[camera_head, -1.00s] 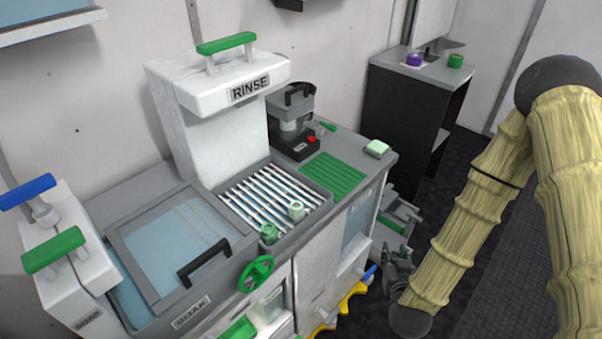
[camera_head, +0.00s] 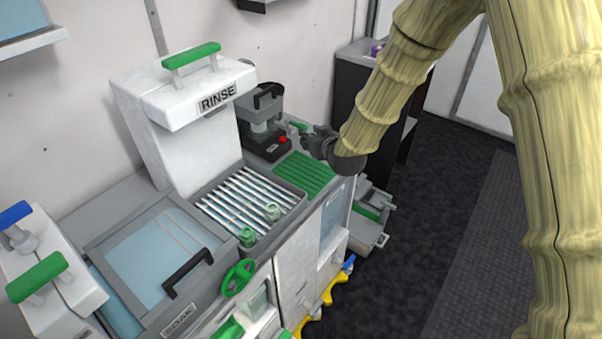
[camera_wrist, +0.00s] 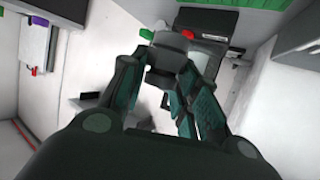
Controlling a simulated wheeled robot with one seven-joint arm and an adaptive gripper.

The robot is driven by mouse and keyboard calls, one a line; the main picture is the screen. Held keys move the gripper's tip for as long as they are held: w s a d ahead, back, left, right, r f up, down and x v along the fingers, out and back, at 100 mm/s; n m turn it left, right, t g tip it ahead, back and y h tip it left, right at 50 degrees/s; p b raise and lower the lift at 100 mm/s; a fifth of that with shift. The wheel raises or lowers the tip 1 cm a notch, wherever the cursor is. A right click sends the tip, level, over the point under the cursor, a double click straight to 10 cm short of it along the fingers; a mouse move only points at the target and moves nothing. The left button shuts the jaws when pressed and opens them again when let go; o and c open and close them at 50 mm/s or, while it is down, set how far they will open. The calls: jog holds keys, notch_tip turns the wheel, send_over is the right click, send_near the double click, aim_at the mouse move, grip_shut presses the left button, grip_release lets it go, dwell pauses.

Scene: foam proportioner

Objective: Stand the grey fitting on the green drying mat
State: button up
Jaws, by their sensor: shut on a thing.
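The green drying mat (camera_head: 303,174) lies flat on the right part of the counter, with ridges across it. My gripper (camera_head: 318,141) is just above the right end of the counter, beside the mat's back right corner. In the wrist view my gripper (camera_wrist: 164,75) is shut on the grey fitting (camera_wrist: 172,46), a short round dark-grey piece between the fingertips. The fitting cannot be made out clearly in the head view. Whether it touches anything below cannot be told.
A black machine with a red button (camera_head: 283,140) stands behind the mat. The white RINSE tower (camera_head: 180,125) rises at the left. The mat is bare where visible.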

aim_at(308, 167)
jog(key=shift+w+a+r, duration=0.35)
jog(key=shift+w+r, duration=0.25)
jog(key=shift+y, duration=0.3)
jog(key=shift+f+p, duration=1.4)
jog(key=shift+f, duration=3.45)
jog(key=shift+f, duration=0.2)
jog(key=o, duration=1.1)
jog(key=shift+r, duration=0.15)
